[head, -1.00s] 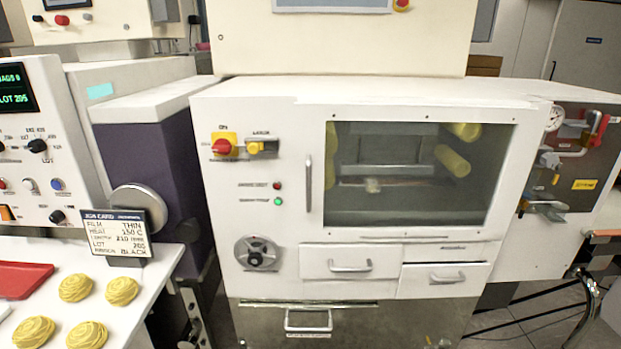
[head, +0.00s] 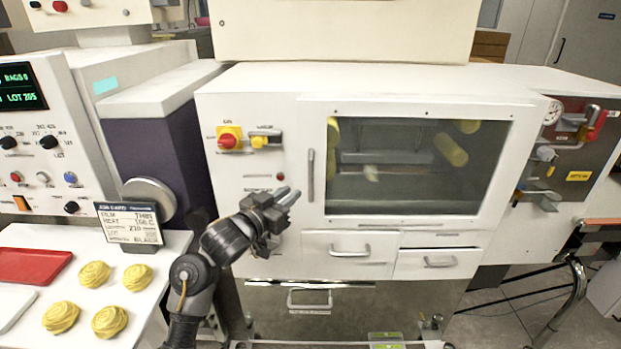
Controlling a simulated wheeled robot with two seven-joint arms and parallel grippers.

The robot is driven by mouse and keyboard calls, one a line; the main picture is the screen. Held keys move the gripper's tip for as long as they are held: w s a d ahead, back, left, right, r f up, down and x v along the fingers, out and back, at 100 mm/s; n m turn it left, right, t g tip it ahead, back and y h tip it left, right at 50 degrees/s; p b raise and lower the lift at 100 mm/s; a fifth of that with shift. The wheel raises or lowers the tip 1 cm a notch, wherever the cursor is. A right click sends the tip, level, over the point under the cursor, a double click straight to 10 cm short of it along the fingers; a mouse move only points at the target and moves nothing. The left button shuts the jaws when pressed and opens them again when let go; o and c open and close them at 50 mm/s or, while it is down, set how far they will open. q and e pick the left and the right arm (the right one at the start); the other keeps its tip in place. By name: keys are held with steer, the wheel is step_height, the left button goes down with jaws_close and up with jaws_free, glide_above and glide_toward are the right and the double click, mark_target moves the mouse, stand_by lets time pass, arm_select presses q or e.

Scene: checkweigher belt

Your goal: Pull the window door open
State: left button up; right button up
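The window door (head: 419,214) is a white-framed dark glass panel on the front of the white machine, and it looks closed. Its vertical bar handle (head: 311,175) is on the door's left side. Yellow rolls (head: 451,150) show behind the glass. My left gripper (head: 288,202) is raised in front of the machine, just left of and a little below the handle, apart from it as far as I can see. Its fingers point right and appear spread with nothing between them. The gripper hides part of the lower control panel. My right gripper is not in view.
Drawers with handles (head: 350,250) sit below the door. A red switch (head: 229,139) and yellow knob (head: 261,141) are on the panel at upper left. A table with a card (head: 129,223), a red tray (head: 33,265) and several yellow noodle nests (head: 94,274) stands left.

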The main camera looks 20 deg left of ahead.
mark_target(309, 180)
arm_select(q)
steer(key=p+x, duration=0.1)
steer(key=x, duration=0.9)
steer(key=shift+s+d+p, duration=0.1)
steer(key=shift+p, duration=0.2)
jaws_close()
